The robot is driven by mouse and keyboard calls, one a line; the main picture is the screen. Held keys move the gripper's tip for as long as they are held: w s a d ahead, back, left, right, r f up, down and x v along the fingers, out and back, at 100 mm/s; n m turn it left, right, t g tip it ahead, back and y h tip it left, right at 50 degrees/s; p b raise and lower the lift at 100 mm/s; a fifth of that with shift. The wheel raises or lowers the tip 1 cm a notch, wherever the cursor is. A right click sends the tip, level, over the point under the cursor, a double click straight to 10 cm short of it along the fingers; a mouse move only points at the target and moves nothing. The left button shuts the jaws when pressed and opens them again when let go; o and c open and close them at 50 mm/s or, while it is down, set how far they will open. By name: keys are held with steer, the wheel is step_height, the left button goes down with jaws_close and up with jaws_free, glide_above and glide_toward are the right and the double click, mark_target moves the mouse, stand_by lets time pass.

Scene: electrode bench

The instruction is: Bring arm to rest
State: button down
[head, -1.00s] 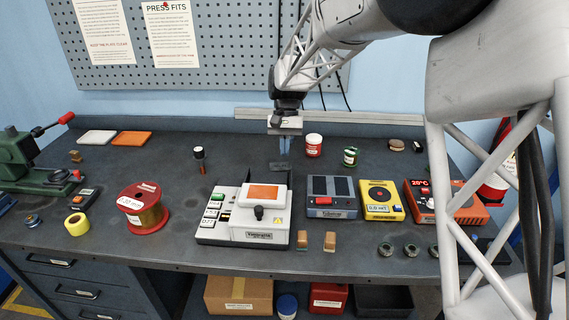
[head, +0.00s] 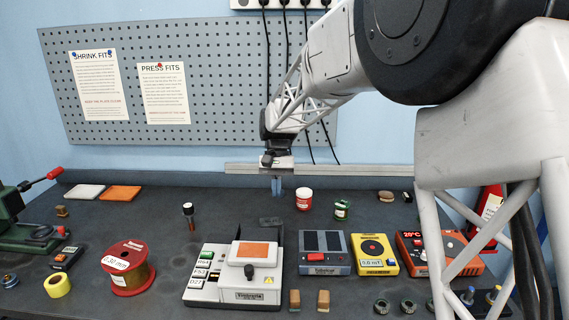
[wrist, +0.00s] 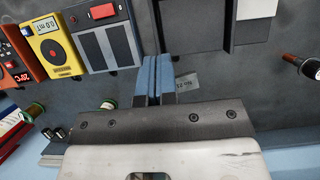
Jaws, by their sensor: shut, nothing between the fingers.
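The white bench device (head: 226,290) stands at the front middle of the bench. Its white hood (head: 264,263) has an orange top panel (head: 253,249) and a black knob (head: 249,271). The hood sits toward the right of the device; labelled white blocks (head: 203,262) show uncovered to its left. My gripper (head: 277,192) is behind the device, above the bench and apart from the hood. Its blue fingers (wrist: 154,78) are together and empty. In the wrist view only part of the device (wrist: 257,9) shows, at the top edge.
A grey instrument (head: 323,254), a yellow meter (head: 374,255) and an orange heater unit (head: 440,253) stand to the right. A copper wire spool (head: 128,268) and a dark upright tool (head: 189,213) are left.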

steer(key=s+d+r+t, duration=0.2)
steer(key=s+d+r, duration=0.1)
steer(key=s+d, duration=0.5)
steer(key=s+d+r+t, duration=0.1)
steer(key=s+d+r, duration=0.3)
steer(key=s+d, duration=0.5)
steer(key=s+d+f+t, duration=0.2)
steer(key=s+d, duration=0.1)
steer(key=s, duration=0.8)
steer(key=s+d+f+t, duration=0.1)
steer(key=s+d+f, duration=0.1)
steer(key=s, duration=0.9)
steer(key=shift+s+d+f+t, duration=0.35)
steer(key=shift+d+f+t, duration=0.05)
steer(key=shift+d, duration=0.25)
